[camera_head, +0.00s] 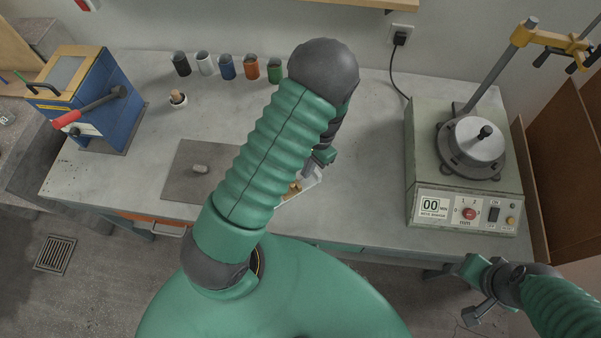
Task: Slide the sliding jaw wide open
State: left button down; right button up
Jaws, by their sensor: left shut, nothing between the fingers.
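My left arm crosses the middle of the view and hides much of the bench centre. My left gripper (318,163) shows behind its forearm, pointing down and shut with nothing held. Just below it is a small pale fixture with a brass-coloured part (294,187), mostly hidden by my arm. I cannot tell whether the gripper touches it, and I cannot make out a sliding jaw for certain. My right gripper (473,288) is at the lower right, off the front of the bench and away from the fixture; its finger opening is unclear.
On the concrete bench (370,180), a blue machine with a red-handled lever (105,95) stands left. A dark plate (192,178) bears a small grey piece. Several coloured cups (227,68) line the back. A grey machine with a round lidded pot (465,165) stands right.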

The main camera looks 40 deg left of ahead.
aim_at(297, 182)
pick_arm(q)
jog(key=shift+s+a, duration=0.2)
jog(key=shift+s, duration=0.55)
jog(key=shift+s+a, duration=0.15)
jog(key=shift+s, duration=0.6)
jog(key=shift+d, duration=0.1)
